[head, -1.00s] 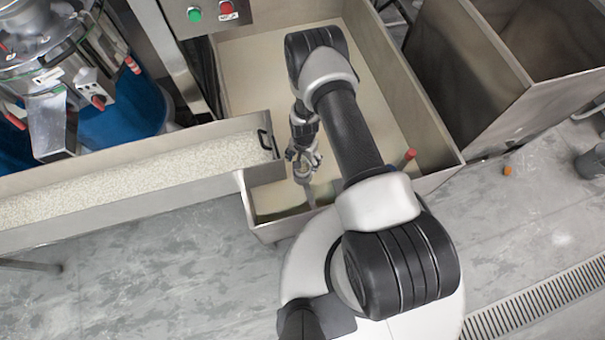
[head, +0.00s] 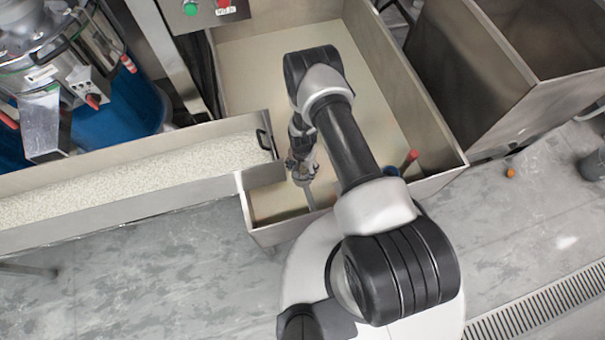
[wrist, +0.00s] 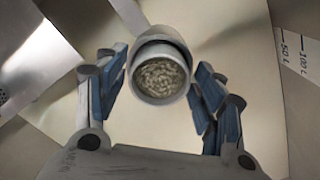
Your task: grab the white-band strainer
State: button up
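A pale grey round handle with a whitish collar, taken as the white-band strainer (wrist: 160,48), rises between my fingers in the wrist view. Its speckled end faces the camera. In the head view my gripper (head: 302,172) is low inside the front of the steel bin (head: 262,238), at a grey shaft (head: 309,197). The strainer's lower part is hidden.
A red-tipped handle (head: 408,160) and a blue one (head: 391,170) stand at the bin's right side, partly behind my arm. A trough of pale grains (head: 120,178) ends just left of my gripper. Another steel bin (head: 500,65) stands at right.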

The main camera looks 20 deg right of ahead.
jog(key=c, duration=1.2)
